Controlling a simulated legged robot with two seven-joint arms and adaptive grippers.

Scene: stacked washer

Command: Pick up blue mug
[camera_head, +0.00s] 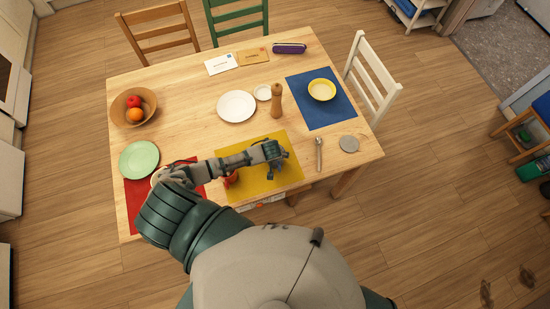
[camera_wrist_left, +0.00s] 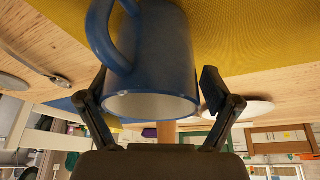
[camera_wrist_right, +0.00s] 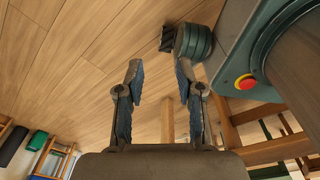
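The blue mug (camera_wrist_left: 158,55) fills the upper middle of the left wrist view, on the yellow mat (camera_wrist_left: 245,35), upside down in that picture with its handle at the upper left. My left gripper (camera_wrist_left: 157,88) is open, with one finger on each side of the mug. The right-hand finger looks slightly apart from the mug; I cannot tell whether the other touches. In the head view my left gripper (camera_head: 273,150) is over the yellow mat (camera_head: 285,180) and hides most of the mug. My right gripper (camera_wrist_right: 158,75) is open and empty, above the floor.
A red object (camera_head: 230,180) sits beside my left arm. A white plate (camera_head: 236,106), pepper mill (camera_head: 276,102), spoon (camera_head: 319,152) and grey disc (camera_head: 348,144) stand around. A yellow bowl (camera_head: 322,90) is on the blue mat. A green plate (camera_head: 139,159) lies left.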

